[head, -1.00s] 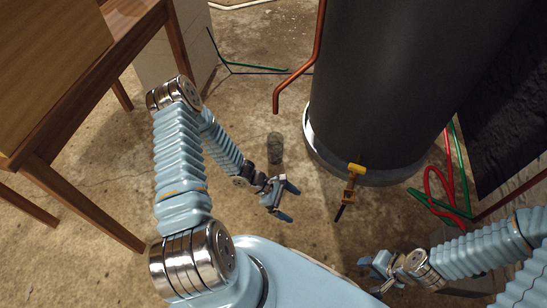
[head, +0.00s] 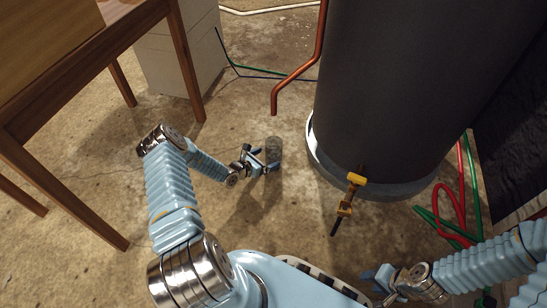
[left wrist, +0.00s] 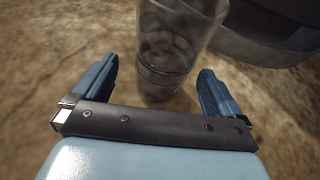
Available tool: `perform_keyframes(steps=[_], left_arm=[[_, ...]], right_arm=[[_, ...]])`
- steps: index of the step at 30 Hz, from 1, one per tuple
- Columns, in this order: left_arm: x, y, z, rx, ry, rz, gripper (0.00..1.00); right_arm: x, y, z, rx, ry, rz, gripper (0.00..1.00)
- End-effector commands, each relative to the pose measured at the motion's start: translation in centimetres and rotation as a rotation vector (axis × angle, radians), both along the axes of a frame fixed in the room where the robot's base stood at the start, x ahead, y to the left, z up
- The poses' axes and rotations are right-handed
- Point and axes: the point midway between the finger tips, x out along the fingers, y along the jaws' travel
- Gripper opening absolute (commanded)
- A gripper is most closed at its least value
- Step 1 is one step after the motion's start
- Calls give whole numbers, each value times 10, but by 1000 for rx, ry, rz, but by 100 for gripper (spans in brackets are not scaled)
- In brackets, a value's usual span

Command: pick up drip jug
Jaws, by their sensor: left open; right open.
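The drip jug (head: 274,148) is a clear, greyish see-through vessel standing upright on the concrete floor, under the end of the copper pipe. My left gripper (head: 265,163) is open and low beside it, its fingers pointing at the jug. In the left wrist view the jug (left wrist: 172,50) stands ahead, with its lower part between the two open blue fingers (left wrist: 160,95). I cannot tell whether either finger touches it. My right gripper (head: 374,284) is open and empty at the lower right of the head view, away from the jug.
The copper pipe (head: 296,76) hangs above. A wooden table (head: 60,75) is at left. Red and green hoses (head: 447,205) lie at right.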

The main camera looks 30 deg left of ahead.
Motion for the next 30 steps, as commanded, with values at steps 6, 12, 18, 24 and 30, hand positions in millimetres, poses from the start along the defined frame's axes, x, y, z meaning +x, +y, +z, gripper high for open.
perform_keyframes(steps=[6,12,18,24,30], left_arm=[[29,-12,-20,0,0,-2,100],[38,-14,-20,0,1,-1,100],[38,-14,-20,-1,1,-2,89],[38,-14,-20,-1,1,-2,59],[38,-14,-20,1,0,-1,39]], right_arm=[[1,0,-17,-1,-3,-2,43],[1,0,-18,-2,-4,-3,43],[1,0,-18,-1,-4,-3,43],[1,0,-18,-1,-4,-3,43],[1,0,-18,-1,-4,-3,43]])
